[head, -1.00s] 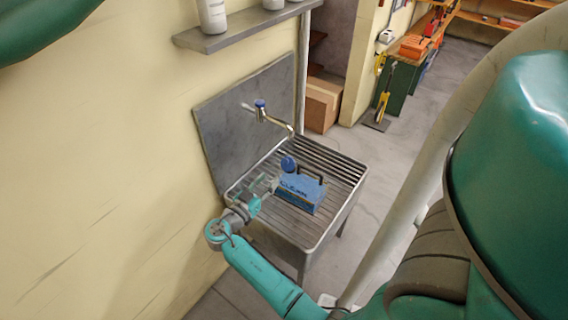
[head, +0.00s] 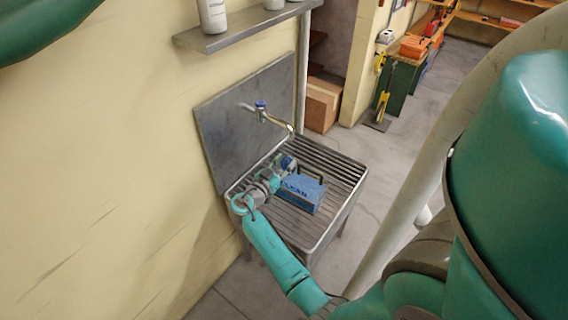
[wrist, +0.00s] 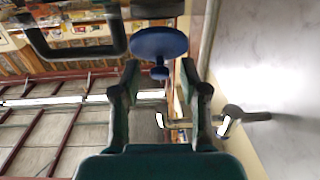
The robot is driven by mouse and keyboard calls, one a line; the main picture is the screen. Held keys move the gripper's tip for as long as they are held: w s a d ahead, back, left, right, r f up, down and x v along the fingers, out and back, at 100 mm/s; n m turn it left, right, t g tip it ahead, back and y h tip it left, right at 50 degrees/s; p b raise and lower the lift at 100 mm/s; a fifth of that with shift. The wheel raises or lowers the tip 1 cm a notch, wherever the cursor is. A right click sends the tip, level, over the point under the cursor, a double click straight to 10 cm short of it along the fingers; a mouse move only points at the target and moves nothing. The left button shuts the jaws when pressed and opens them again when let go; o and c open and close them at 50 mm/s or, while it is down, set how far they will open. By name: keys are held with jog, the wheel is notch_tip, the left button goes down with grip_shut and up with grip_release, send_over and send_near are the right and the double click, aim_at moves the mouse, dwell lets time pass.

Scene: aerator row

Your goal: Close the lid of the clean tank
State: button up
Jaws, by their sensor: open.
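The clean tank (head: 302,193) is a blue box marked CLEAN with a dark handle on top, standing on a slatted metal sink stand. Its round blue lid (head: 289,163) stands raised at the tank's left end, partly hidden by my gripper (head: 279,170). In the wrist view, the lid (wrist: 160,42) is a blue disc with a short stem, just beyond and between the tips of my open gripper (wrist: 160,78). I see no clear contact with it. The tank's dark handle (wrist: 75,48) shows at the upper left. The tank's opening is hidden.
A tap (head: 265,113) with a blue top reaches over the stand behind the tank; it also shows in the wrist view (wrist: 235,115). A metal splashback (head: 235,130) rises behind the stand. The slats (head: 335,172) right of the tank are bare.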

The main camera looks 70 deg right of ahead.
aim_at(289, 158)
grip_shut()
jog(key=d+y, duration=0.1)
jog(key=y, duration=0.1)
jog(key=d+y, duration=0.1)
jog(key=y, duration=0.1)
jog(key=shift+s+t, duration=0.2)
jog(key=shift+t, duration=0.2)
jog(key=y, duration=0.1)
jog(key=d+y, duration=0.1)
jog(key=y, duration=0.1)
jog(key=shift+s+f+t, duration=0.1)
jog(key=shift+f+t, duration=0.1)
jog(key=shift+t, duration=0.1)
jog(key=shift+d+f+y, duration=0.3)
jog(key=shift+f+y, duration=0.05)
jog(key=shift+y, duration=0.65)
jog(key=shift+s, duration=0.1)
